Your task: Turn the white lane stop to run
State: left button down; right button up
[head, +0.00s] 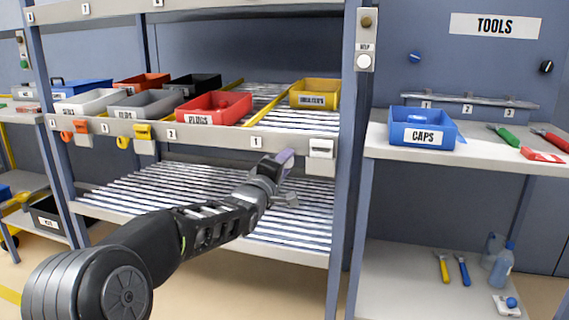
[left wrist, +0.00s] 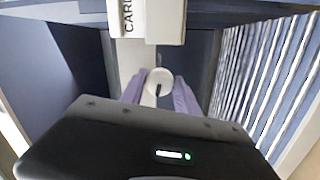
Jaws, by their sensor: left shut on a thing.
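The white round knob of the lane stop (left wrist: 160,76), with a dark mark on its face, shows in the left wrist view between my two purple fingers. My left gripper (head: 286,160) is shut on it at the front rail of the rack, at the right end. In the left wrist view the fingers (left wrist: 158,92) stand on both sides of the knob. In the head view the gripper hides the knob, so which way it is turned is unclear. My right gripper is not in view.
A white box (head: 321,149) sits on the rail right of my gripper; its partly cut lettering shows in the left wrist view. A red PLUGS bin (head: 215,107) and a yellow bin (head: 316,93) stand on the shelf above. The slatted lower shelf (head: 150,187) is empty. A rack post (head: 347,180) stands at the right.

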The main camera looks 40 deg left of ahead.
pick_arm(q)
jog(key=shift+n, duration=1.3)
jog(key=c, duration=0.9)
grip_release()
jog(key=p+v, duration=0.1)
jog(key=v, duration=0.6)
jog(key=shift+s+d+f, duration=0.1)
jog(key=shift+s+f, duration=0.05)
jog(key=shift+s, duration=0.2)
